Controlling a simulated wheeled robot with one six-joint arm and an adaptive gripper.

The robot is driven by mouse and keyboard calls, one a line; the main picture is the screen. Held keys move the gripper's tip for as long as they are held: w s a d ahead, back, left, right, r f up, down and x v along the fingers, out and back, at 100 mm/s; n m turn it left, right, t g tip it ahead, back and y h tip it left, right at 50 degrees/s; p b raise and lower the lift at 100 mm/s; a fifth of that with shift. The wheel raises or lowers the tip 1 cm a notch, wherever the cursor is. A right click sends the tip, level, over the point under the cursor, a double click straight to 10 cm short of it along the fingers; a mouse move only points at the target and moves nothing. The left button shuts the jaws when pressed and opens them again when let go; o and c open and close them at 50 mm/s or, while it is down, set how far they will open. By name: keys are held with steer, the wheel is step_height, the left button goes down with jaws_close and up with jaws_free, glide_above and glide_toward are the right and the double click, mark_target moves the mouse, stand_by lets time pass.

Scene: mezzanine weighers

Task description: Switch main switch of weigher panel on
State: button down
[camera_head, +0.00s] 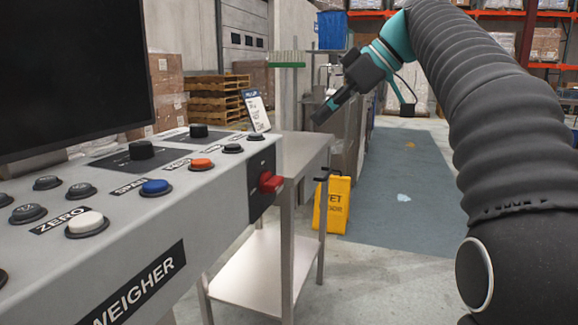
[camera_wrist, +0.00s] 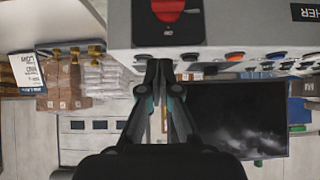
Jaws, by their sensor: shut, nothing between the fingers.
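The weigher panel (camera_head: 190,215) is a grey console marked WEIGHER at the left of the head view. Its red main switch (camera_head: 270,181) sits on a dark plate at the panel's right end. In the wrist view the red switch (camera_wrist: 168,9) is at the top edge, partly cut off, on the panel's grey face (camera_wrist: 225,28). My gripper (camera_head: 320,118) is shut and empty, above and to the right of the switch and apart from it. In the wrist view its closed fingertips (camera_wrist: 159,66) show just below the panel edge. I cannot tell whether the switch is on or off.
The panel top carries several buttons, including a blue one (camera_head: 156,187) and an orange one (camera_head: 202,164), and a dark screen (camera_head: 70,75). A steel table (camera_head: 300,150) stands behind the panel's end. A yellow wet-floor sign (camera_head: 333,205) stands beside it. The floor right of it is open.

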stand_by(0.3)
steer(key=b, duration=0.2)
glide_above(276, 177)
steer(key=s+d, duration=0.1)
steer(key=d, duration=0.2)
step_height(276, 177, down, 7)
steer(key=f, duration=0.2)
steer(key=f+b, duration=0.1)
steer(key=shift+a+f, duration=0.15)
steer(key=shift+a, duration=0.1)
steer(key=shift+f, duration=0.4)
steer(key=shift+a, duration=0.15)
steer(key=shift+w+d, duration=0.15)
steer(key=shift+d, duration=0.1)
steer(key=shift+g+p, duration=0.3)
steer(key=shift+p, duration=0.05)
